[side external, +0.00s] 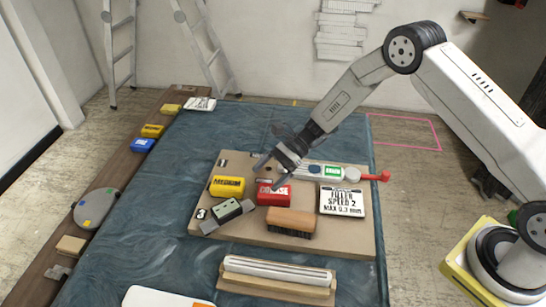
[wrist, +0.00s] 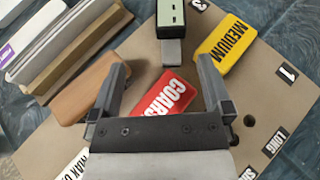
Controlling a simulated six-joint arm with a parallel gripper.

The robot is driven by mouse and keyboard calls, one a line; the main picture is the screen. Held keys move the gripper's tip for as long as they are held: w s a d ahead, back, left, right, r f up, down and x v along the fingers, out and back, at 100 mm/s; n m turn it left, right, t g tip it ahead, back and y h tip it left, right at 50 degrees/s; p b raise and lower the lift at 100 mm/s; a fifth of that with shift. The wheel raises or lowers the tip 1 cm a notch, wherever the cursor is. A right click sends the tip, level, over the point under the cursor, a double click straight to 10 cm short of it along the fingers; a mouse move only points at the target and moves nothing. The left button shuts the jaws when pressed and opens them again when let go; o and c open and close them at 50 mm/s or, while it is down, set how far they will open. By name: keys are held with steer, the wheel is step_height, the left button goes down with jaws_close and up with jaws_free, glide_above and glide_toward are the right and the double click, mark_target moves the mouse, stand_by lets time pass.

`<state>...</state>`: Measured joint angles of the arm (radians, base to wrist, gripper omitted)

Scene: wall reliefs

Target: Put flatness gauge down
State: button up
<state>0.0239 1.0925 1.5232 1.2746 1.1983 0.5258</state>
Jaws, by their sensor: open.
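A small black device with a pale green top and grey ends (side external: 227,211), which looks like the flatness gauge, lies on the tan board (side external: 340,240) near its left front corner, next to the printed 3. It also shows in the wrist view (wrist: 171,18), beyond my fingertips and cut by the top edge. My gripper (side external: 268,175) is open and empty above the board, close to the red COARSE block (side external: 274,194). In the wrist view the red block (wrist: 168,92) shows between and below my open fingers (wrist: 162,66). I cannot tell the exact height above it.
A long pale bar on wood (side external: 277,278) lies in front. Bare blue cloth (side external: 150,240) is at left.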

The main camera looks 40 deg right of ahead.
steer(key=s+d+r+n+t+h, duration=0.1)
steer(key=s+d+r+n+h, duration=0.4)
steer(key=s, duration=0.5)
steer(key=s+d+r+n+t+h, duration=0.2)
steer(key=s+d+r+n+h, duration=0.4)
steer(key=s+d+n, duration=0.3)
steer(key=s+n+h, duration=0.1)
steer(key=n, duration=0.2)
steer(key=shift+s+d+r+h, duration=0.25)
steer(key=shift+d+h, duration=0.05)
